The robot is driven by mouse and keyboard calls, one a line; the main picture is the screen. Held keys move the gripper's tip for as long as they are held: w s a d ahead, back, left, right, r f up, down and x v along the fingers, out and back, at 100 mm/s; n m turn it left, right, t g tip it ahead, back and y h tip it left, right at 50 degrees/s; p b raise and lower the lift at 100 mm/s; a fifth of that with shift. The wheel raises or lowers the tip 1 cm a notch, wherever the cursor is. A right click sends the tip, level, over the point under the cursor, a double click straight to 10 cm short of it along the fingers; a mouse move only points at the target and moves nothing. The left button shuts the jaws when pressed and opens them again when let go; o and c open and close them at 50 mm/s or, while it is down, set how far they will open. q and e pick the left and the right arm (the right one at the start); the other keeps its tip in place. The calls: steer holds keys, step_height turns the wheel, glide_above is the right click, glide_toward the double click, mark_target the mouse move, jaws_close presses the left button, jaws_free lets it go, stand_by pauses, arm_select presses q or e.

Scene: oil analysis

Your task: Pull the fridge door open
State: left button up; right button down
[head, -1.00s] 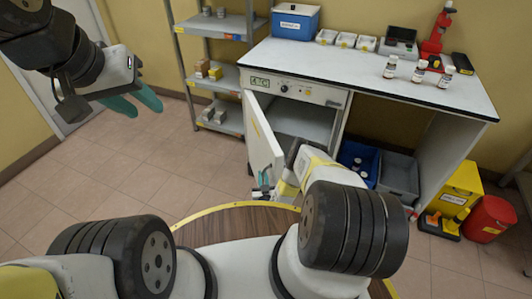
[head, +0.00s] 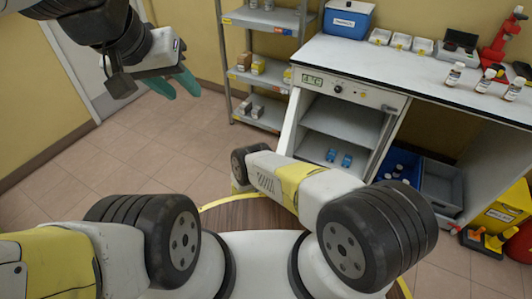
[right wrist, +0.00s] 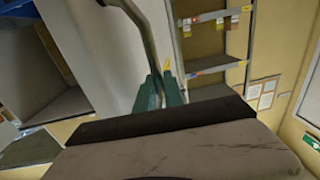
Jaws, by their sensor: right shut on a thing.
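The white fridge (head: 393,100) under the bench stands wide open. Its shelf and two small blue items (head: 346,160) inside are visible. The fridge door (head: 292,125) swings out at the left, seen nearly edge-on. In the right wrist view, the door (right wrist: 95,50) carries a curved metal handle (right wrist: 147,38). My right gripper (right wrist: 161,92) has its teal fingers closed around the handle's lower part. In the head view this gripper is hidden behind my right arm. My left gripper (head: 174,84) hangs at upper left with its fingers apart, empty, far from the fridge.
A grey shelf rack (head: 262,78) stands left of the fridge. The bench top (head: 400,70) holds a blue box (head: 347,20), white trays and several bottles. Bins (head: 440,187) lie under the bench, and a yellow container (head: 505,208) stands at right. Floor at left is clear.

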steer(key=shift+w+a+r, duration=0.1)
steer(key=shift+w+a, duration=0.05)
steer(key=shift+w, duration=0.05)
steer(key=c, duration=1.7)
jaws_free()
steer(key=shift+c, duration=0.2)
